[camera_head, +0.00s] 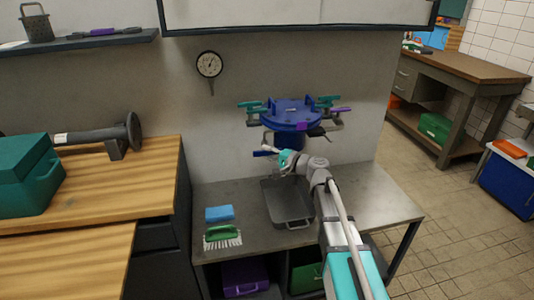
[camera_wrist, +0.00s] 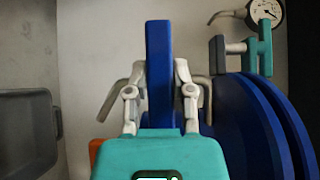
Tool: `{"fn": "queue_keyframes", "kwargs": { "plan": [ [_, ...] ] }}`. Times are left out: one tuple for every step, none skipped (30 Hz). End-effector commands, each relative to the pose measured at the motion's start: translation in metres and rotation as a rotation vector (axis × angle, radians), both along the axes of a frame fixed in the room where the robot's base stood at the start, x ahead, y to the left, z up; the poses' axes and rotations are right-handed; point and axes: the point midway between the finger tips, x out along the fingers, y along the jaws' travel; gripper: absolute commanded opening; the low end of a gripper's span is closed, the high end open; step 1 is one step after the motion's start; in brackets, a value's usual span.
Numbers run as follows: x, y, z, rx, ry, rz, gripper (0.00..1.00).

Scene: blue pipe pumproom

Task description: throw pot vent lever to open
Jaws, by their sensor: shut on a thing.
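The blue pot (camera_head: 290,114) is mounted at the wall above the metal bench, with teal and purple clamp handles around its lid. Its blue round edges (camera_wrist: 262,125) fill the right of the wrist view. A blue lever (camera_wrist: 158,40) stands upright in the wrist view, between the fingers of my gripper (camera_wrist: 160,85). The fingers are shut on it. In the head view the blue lever (camera_head: 264,152) shows just left of my gripper (camera_head: 281,155), below the pot. My gripper hides part of the lever and its pivot.
A grey tray (camera_head: 275,215), a blue sponge (camera_head: 219,213) and a green brush (camera_head: 221,236) are on the bench below. A gauge (camera_head: 209,64) is on the wall. A teal clamp handle (camera_wrist: 264,48) is close by on the pot's rim. Bare bench (camera_head: 375,200) shows at right.

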Motion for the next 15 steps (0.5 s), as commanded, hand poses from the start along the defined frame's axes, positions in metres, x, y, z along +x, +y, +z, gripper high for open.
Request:
{"fn": "queue_keyframes", "kwargs": {
  "plan": [
    [-0.0001,0.0003,-0.0001,0.0,0.0,0.0,0.0],
    [-0.0001,0.0003,-0.0001,-0.001,0.0,0.001,0.0],
    [-0.0001,0.0003,0.0,-0.001,0.0,0.001,0.0],
    [-0.0001,0.0003,0.0001,-0.003,-0.001,0.001,0.0],
    [-0.0001,0.0003,0.0002,-0.004,-0.001,0.001,0.0],
    [-0.0001,0.0003,0.0005,-0.007,-0.002,0.001,0.0],
    [0.0,0.0004,0.0007,-0.011,-0.003,0.001,0.0],
    [-0.0001,0.0004,0.001,-0.015,-0.004,0.001,0.0],
    [-0.0001,0.0004,0.0013,-0.022,-0.006,0.001,0.0],
    [-0.0001,0.0004,0.0016,-0.029,-0.009,0.001,0.0],
    [-0.0001,0.0004,0.0018,-0.037,-0.011,0.001,0.0],
    [-0.0001,0.0004,0.0022,-0.049,-0.015,0.001,0.0],
    [-0.0001,0.0004,0.0026,-0.06,-0.017,0.001,0.0],
    [-0.0002,0.0005,0.0029,-0.072,-0.021,0.001,0.0],
    [-0.0002,0.0005,0.0033,-0.09,-0.026,0.001,0.0]
  ]
}}
